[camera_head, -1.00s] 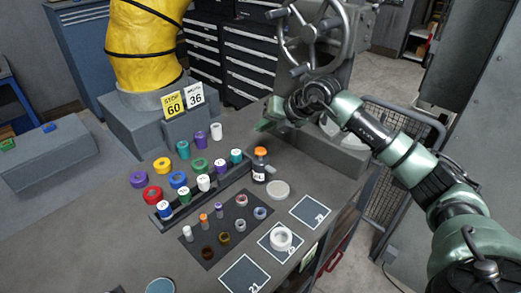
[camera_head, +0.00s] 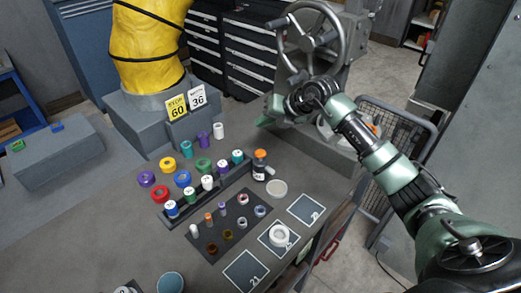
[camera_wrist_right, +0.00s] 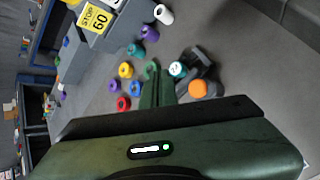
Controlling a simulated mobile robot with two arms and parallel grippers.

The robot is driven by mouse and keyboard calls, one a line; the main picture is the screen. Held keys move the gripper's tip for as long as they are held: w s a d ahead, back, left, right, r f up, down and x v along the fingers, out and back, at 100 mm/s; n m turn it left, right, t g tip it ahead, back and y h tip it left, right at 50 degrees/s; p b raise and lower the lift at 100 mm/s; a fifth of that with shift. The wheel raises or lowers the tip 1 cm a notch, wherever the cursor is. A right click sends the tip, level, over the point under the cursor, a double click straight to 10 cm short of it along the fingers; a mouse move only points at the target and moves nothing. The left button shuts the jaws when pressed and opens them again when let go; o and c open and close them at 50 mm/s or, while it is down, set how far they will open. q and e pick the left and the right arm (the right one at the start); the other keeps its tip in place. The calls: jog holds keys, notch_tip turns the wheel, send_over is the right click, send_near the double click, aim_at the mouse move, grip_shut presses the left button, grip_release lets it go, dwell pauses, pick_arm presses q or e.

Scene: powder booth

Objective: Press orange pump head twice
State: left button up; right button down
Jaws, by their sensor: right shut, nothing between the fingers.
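The orange pump head (camera_head: 260,154) tops a dark bottle with a white label (camera_head: 259,172), which stands upright on the grey bench right of the row of small capped containers. In the right wrist view the orange top (camera_wrist_right: 198,88) shows to the right of the fingers. My right gripper (camera_head: 265,121) is shut and empty, with its green fingertips above and behind the bottle in the head view, apart from it. The closed fingers also show in the right wrist view (camera_wrist_right: 157,88). My left gripper is not in view.
A dark rack (camera_head: 205,196) of capped containers stands left of the bottle. A round pale lid (camera_head: 277,188) lies to its right. Number cards (camera_head: 177,108) and a yellow-wrapped column (camera_head: 148,45) stand behind. A handwheel machine (camera_head: 315,45) is beyond my right gripper.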

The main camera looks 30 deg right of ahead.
aim_at(259, 152)
jog(key=shift+f, duration=0.1)
jog(key=shift+f+b, duration=2.95)
jog(key=shift+f, duration=1.3)
jog(key=shift+f+b, duration=0.35)
jog(key=shift+f, duration=0.05)
jog(key=shift+s+f+b, duration=0.1)
jog(key=shift+f+b, duration=0.65)
jog(key=shift+f, duration=0.4)
jog(key=shift+r, duration=0.1)
jog(key=shift+r+p, duration=1.05)
jog(key=shift+r, duration=0.35)
jog(key=shift+r, duration=0.15)
jog(key=shift+r+p, duration=1.65)
jog(key=shift+r, duration=0.75)
